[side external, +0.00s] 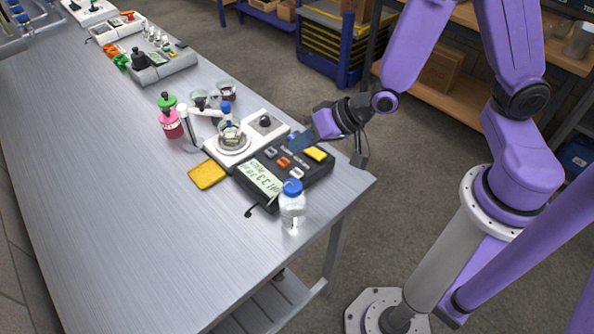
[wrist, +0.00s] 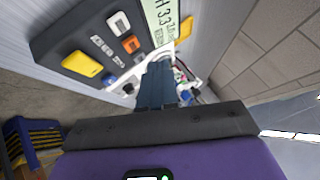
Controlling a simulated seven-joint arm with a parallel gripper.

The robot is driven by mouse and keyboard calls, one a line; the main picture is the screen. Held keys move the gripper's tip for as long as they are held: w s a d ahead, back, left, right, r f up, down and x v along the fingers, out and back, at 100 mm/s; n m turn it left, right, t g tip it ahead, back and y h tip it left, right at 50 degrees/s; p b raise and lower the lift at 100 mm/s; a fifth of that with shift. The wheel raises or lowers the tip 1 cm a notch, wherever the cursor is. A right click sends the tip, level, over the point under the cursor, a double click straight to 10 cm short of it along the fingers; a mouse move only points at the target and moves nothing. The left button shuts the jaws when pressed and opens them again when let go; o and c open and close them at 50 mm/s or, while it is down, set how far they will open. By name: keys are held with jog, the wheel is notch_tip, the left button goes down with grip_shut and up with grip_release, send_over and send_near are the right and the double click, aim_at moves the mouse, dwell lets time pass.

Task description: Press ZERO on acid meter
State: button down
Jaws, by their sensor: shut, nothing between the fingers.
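The acid meter (side external: 322,170) is a dark box near the table's front right corner, with a pale display (side external: 261,181). Its panel has a yellow key (side external: 314,154), an orange key (side external: 283,162), white keys and a blue key. It also shows in the wrist view (wrist: 82,38), with the yellow key (wrist: 82,64), orange key (wrist: 131,44) and blue key (wrist: 109,79). The key labels are too small to read, so I cannot tell which is ZERO. My gripper (side external: 294,147) is shut and empty, its blue fingers (wrist: 157,70) near the meter's back edge. Contact is unclear.
A white stirrer (side external: 262,128) carrying a beaker (side external: 230,132) adjoins the meter. A blue-capped bottle (side external: 292,208) stands before it, and a yellow sponge (side external: 207,174) lies to the left. A pink bottle (side external: 172,126) stands farther back. The left tabletop is clear.

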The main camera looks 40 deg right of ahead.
aim_at(301, 172)
jog(key=shift+f, duration=2.55)
jog(key=shift+f, duration=0.1)
jog(key=shift+f, duration=0.35)
jog(key=shift+f, duration=0.45)
dwell(0.7)
jog(key=shift+r, duration=0.9)
jog(key=shift+r, duration=2.5)
jog(key=shift+s, duration=0.1)
